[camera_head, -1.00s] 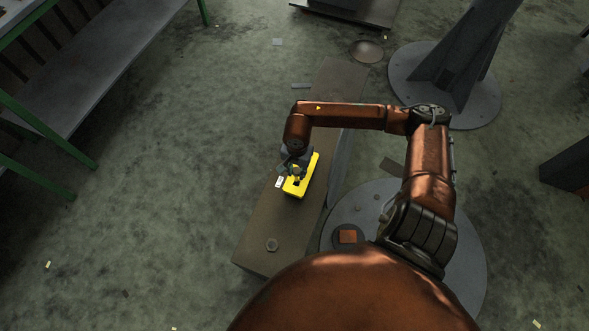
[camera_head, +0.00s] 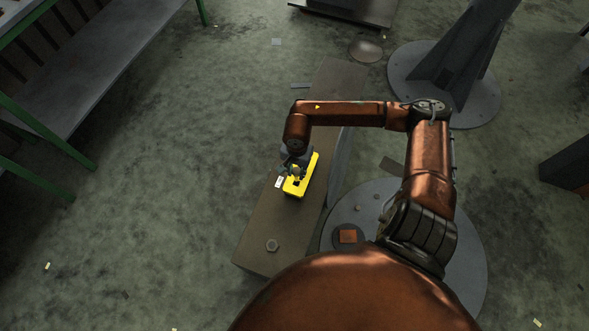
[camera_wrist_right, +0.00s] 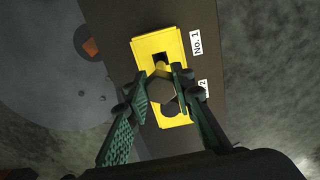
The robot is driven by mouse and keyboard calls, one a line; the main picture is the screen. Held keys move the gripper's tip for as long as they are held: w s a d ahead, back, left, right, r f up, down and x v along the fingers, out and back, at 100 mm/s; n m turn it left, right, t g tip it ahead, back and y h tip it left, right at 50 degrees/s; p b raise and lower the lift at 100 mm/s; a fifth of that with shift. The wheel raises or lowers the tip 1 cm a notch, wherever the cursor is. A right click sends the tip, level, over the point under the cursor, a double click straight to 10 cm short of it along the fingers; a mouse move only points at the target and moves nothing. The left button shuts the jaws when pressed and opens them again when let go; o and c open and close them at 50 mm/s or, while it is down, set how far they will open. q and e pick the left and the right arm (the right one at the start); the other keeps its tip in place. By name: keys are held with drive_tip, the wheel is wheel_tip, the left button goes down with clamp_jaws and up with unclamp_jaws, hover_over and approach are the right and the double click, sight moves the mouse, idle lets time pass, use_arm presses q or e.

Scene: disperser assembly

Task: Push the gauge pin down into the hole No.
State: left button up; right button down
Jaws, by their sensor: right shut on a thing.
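A yellow block (camera_head: 313,165) lies on the brown bench, and it also shows in the right wrist view (camera_wrist_right: 143,50). It has a dark angular hole (camera_wrist_right: 157,57) beside the "No. 1" label (camera_wrist_right: 196,42) and a dark hole (camera_wrist_right: 168,107) beside a partly hidden second label ending in "2" (camera_wrist_right: 203,87). My right gripper (camera_head: 296,168) is over the block, with its fingers (camera_wrist_right: 162,88) shut on the gauge pin (camera_wrist_right: 160,70). The pin is seen nearly end-on, between the two holes in the picture. Its lower end is hidden, so I cannot tell whether it enters a hole. My left gripper is out of view.
A grey table with green legs (camera_head: 90,80) is at the upper left. Floor at the left is mostly clear.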

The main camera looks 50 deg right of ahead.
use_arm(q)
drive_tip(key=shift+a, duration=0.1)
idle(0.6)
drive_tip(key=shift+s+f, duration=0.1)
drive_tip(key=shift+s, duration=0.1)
use_arm(e)
drive_tip(key=shift+f, duration=0.15)
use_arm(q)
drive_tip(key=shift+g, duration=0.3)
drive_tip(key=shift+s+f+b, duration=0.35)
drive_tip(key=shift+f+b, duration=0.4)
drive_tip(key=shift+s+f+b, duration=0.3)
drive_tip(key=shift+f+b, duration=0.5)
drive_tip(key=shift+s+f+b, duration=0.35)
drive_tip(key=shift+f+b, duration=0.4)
use_arm(e)
drive_tip(key=shift+f, duration=3.65)
drive_tip(key=c, duration=1.6)
unclamp_jaws()
wheel_tip(320, 180, up, 12)
drive_tip(key=shift+r, duration=0.1)
